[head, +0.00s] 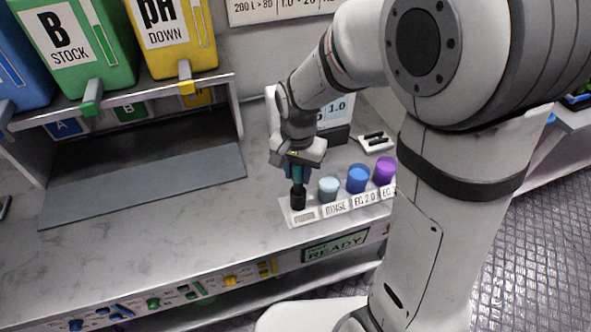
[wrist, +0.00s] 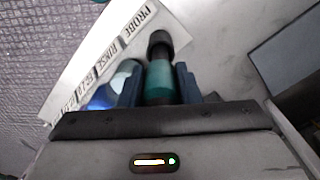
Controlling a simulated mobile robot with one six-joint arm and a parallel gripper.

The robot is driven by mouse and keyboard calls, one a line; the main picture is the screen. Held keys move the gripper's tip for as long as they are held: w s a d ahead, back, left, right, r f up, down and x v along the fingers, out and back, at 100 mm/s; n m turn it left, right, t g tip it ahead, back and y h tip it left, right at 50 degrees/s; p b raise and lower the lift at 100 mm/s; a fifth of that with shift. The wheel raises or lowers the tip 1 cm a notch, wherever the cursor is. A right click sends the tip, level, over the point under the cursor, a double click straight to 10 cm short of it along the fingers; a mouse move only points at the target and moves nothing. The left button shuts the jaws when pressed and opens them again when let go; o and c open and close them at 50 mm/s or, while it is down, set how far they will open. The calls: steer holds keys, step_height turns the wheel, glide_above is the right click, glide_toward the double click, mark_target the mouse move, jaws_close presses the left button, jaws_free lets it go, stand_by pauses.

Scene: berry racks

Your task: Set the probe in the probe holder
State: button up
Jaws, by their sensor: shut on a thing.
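My gripper (head: 297,173) points down over the left end of the white label strip. It is shut on the teal probe (wrist: 159,82), with one dark blue finger on each side of it in the wrist view. The black probe holder (head: 298,198) stands upright beside the PROBE label, directly under the probe. It also shows in the wrist view (wrist: 160,42). The probe's lower end meets the black holder in line with it. How deep it sits inside is hidden.
The light blue rinse cup (head: 328,188), a blue cup (head: 358,179) and a purple cup (head: 384,170) stand close to the right. A white tray with black pieces (head: 376,142) lies behind. The counter (head: 200,225) to the left is clear. Stock bottles stand on a shelf (head: 150,83).

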steer(key=shift+f+b, duration=0.25)
steer(key=shift+b, duration=0.05)
stand_by(0.5)
steer(key=o, duration=1.1)
step_height(320, 180, up, 8)
steer(key=shift+f, duration=0.1)
stand_by(0.3)
steer(key=s+d+r+n+t, duration=0.1)
steer(key=s+d, duration=0.2)
steer(key=s+d+r+n+t, duration=0.1)
steer(key=s+d+n, duration=0.1)
steer(key=s+d, duration=0.2)
steer(key=s+d+r+n+t, duration=0.1)
steer(key=s+d, duration=0.3)
steer(key=shift+s+d+r, duration=0.15)
steer(key=shift+d+r, duration=0.05)
steer(key=shift+d, duration=0.05)
steer(key=shift+s+d+f+n, duration=0.1)
steer(key=shift+s+d+n, duration=0.2)
steer(key=shift+s+n, duration=0.1)
steer(key=shift+c, duration=0.5)
